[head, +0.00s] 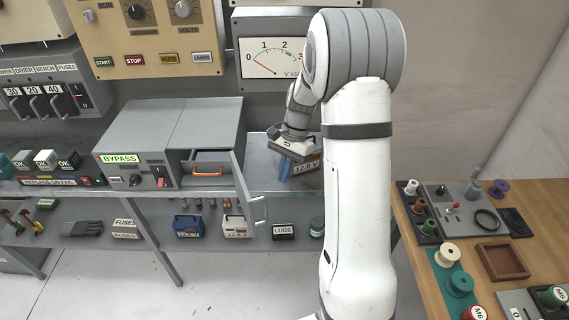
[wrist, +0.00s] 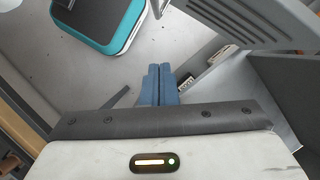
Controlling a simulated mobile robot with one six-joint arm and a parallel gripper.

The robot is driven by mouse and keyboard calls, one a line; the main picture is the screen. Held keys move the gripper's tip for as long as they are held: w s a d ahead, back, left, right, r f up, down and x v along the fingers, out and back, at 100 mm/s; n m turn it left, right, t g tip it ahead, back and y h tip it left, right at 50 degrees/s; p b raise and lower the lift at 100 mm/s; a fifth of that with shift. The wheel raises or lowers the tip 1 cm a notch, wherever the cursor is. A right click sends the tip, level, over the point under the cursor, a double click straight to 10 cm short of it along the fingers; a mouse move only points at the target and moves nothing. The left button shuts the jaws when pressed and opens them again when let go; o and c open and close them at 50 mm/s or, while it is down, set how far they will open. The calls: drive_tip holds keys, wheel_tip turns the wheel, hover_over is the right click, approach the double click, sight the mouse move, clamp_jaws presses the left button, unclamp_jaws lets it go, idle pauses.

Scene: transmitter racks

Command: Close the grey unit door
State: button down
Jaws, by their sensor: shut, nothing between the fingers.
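The grey unit (head: 205,120) stands on the bench at the left, with a lit BYPASS label on its front. Its grey door (head: 245,188) is hinged at the right side of the opening and stands wide open, swung out toward the camera, with a light handle near its free edge. My gripper (head: 284,170) is right of the door, above the bench shelf. Its blue fingers are together and empty, also in the wrist view (wrist: 160,84). I see no contact with the door.
A 12.8 V label (head: 307,167) is just right of my fingers. The lower shelf holds battery packs (head: 236,226) and a LUGS box (head: 283,231). A wooden table (head: 480,250) with spools stands at the right.

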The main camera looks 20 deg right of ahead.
sight(267, 215)
drive_tip(key=s+a+f+p, duration=0.1)
drive_tip(key=s+a+f, duration=0.2)
drive_tip(key=a+f, duration=0.1)
drive_tip(key=shift+s+a+f, duration=0.2)
drive_tip(key=shift+a+f, duration=0.1)
drive_tip(key=shift+a, duration=0.1)
drive_tip(key=shift+a, duration=0.15)
